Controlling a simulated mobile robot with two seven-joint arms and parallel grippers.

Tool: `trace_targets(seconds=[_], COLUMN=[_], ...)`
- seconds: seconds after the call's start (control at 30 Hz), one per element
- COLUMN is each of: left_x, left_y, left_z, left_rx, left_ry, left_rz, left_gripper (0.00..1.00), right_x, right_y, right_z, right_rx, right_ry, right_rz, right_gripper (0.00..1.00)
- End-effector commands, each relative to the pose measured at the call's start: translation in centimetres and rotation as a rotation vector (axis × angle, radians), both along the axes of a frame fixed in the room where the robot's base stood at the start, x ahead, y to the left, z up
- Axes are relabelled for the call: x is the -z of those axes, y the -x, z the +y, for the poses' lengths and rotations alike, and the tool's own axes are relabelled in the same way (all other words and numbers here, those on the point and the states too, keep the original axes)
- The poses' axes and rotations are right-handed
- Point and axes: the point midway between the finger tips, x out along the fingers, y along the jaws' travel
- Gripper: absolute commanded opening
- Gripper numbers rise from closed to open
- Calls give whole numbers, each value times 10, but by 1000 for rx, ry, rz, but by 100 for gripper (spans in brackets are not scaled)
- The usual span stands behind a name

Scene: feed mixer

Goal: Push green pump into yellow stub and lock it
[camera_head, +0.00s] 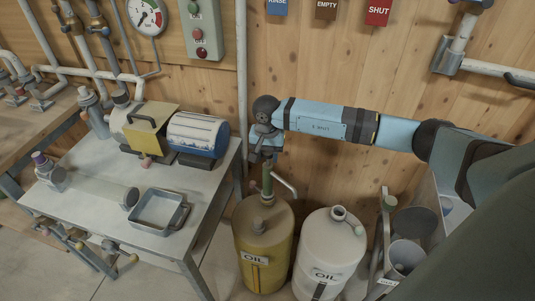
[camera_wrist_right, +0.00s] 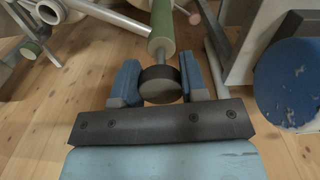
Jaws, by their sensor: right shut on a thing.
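The green pump (camera_head: 267,183) stands roughly upright over the top of the yellow oil drum (camera_head: 262,265), with a pale curved spout to its right. My right gripper (camera_head: 264,152) is above it, shut on its top end. In the right wrist view, the blue fingers (camera_wrist_right: 159,80) lie on either side of the pump's dark round knob, and the green pump body (camera_wrist_right: 162,22) shows beyond a pale collar. A yellow stub (camera_head: 263,226) shows on the drum top. I cannot tell how deep the pump sits or whether it is locked. My left gripper is not in view.
A white oil drum (camera_head: 327,258) stands right of the yellow one, with grey buckets (camera_head: 407,254) farther right. A metal table (camera_head: 95,205) on the left bears a blue-and-white motor (camera_head: 197,137) and a tray (camera_head: 158,211). The wooden wall is close behind.

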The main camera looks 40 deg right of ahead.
Motion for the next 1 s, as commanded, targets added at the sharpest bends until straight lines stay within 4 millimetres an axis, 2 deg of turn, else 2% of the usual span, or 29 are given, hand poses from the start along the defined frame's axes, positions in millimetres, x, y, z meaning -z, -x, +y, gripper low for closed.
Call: trace_targets(seconds=[0.03, 0.57, 0.6, 0.87, 0.9, 1.0], left_x=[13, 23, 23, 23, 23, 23], left_y=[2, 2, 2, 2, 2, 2], left_z=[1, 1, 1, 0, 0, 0], left_rx=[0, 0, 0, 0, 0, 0], left_ry=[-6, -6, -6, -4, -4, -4], left_rz=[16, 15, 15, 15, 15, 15], left_gripper=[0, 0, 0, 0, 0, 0], right_x=[3, 15, 15, 16, 16, 16], right_y=[0, 0, 0, 0, 0, 0], right_z=[0, 0, 0, 0, 0, 0], right_rx=[0, 0, 0, 0, 0, 0], right_ry=[0, 0, 1, 0, 0, 0], right_rz=[-1, -1, -1, 0, 0, 0], right_gripper=[11, 11, 7, 7, 49, 69])
